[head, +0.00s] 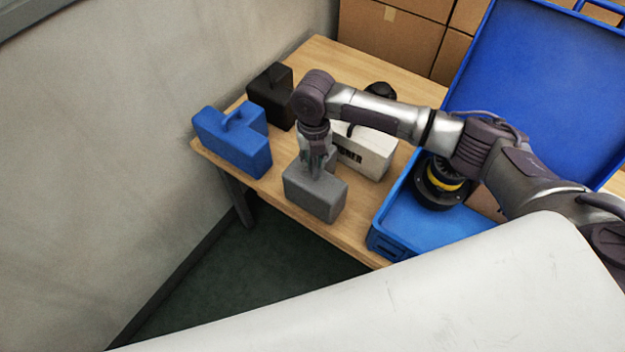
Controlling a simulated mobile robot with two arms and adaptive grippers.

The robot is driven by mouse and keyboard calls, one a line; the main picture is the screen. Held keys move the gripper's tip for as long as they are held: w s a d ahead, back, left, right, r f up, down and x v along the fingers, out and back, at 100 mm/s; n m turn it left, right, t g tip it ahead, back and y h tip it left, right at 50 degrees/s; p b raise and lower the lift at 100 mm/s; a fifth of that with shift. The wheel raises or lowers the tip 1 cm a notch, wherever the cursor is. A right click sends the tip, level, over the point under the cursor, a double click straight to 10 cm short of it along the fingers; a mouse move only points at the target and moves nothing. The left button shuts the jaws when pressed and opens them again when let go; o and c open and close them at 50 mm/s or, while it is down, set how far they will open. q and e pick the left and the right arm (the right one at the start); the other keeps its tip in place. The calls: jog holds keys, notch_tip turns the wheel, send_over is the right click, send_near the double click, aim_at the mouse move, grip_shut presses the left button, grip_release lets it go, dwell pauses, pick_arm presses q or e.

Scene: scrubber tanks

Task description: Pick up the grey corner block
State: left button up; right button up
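The grey corner block (314,195) stands on the wooden table (278,197) near its front edge. My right gripper (318,168) points down at the top of the grey block, where the block steps up at the back. Its fingers overlap the block in the picture. I cannot tell whether they touch it or how far apart they are. The gripper and wrist hide part of the block's upper back. My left gripper is not in view.
A blue block (233,143) and a black block (268,98) stand to the left. A white block (368,152) is just behind the grey one. An open blue case (393,240) holding a black and yellow part (441,182) is at right. A wall borders the left.

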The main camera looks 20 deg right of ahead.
grip_shut()
jog(key=shift+w+r, duration=0.1)
